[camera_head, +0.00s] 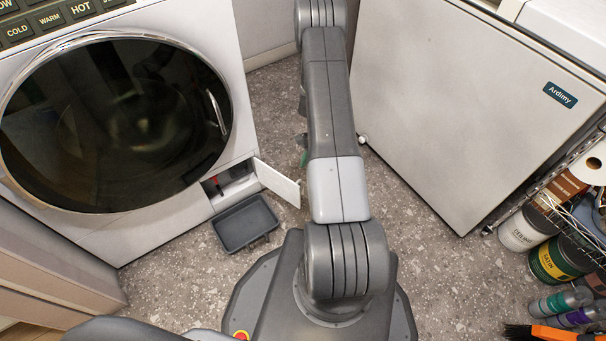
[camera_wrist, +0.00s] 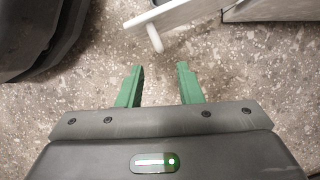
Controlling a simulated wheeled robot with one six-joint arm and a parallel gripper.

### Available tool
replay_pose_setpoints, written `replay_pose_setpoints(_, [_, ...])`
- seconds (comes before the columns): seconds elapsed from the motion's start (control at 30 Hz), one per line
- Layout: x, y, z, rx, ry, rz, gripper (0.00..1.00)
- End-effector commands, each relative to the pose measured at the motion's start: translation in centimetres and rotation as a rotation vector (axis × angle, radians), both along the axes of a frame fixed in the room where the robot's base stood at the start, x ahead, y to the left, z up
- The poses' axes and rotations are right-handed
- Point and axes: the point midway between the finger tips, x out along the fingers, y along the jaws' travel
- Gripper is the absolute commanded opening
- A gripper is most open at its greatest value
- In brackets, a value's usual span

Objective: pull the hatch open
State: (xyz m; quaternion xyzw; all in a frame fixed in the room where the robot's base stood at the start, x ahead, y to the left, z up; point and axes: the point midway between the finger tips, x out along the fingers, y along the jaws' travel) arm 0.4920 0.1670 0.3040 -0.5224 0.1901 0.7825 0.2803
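The hatch (camera_head: 277,182) is a small white flap at the lower right of the washer front. It stands swung out to the right, well away from its opening (camera_head: 229,183), where a red part shows inside. My gripper shows in the wrist view (camera_wrist: 162,86) with its two green fingers apart and nothing between them. In the head view only a bit of green (camera_head: 303,152) shows beside my arm, above and right of the hatch; the rest is hidden.
The washer (camera_head: 180,215) has a big dark round door (camera_head: 115,125). A dark grey tray (camera_head: 246,222) lies on the floor below the hatch opening. A white appliance (camera_head: 460,100) stands at right, beside a rack with cans (camera_head: 558,258). Speckled floor is clear between washer and appliance.

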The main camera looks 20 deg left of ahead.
Motion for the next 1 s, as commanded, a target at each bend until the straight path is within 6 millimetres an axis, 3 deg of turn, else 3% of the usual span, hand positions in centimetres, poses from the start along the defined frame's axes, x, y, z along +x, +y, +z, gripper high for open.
replay_pose_setpoints(0.03, [0.3,-0.2,1.1,0.000,-0.002,-0.002,0.33])
replay_pose_setpoints(0.2, [0.8,-0.7,2.6,0.001,-0.001,0.000,0.33])
replay_pose_setpoints(0.63, [0.9,-0.8,2.9,0.000,0.001,0.000,0.33])
replay_pose_setpoints(0.77, [0.7,-0.6,2.1,0.000,0.001,0.000,0.33])
replay_pose_setpoints(1.0, [-0.6,0.3,-1.8,-0.001,0.004,0.002,0.33])
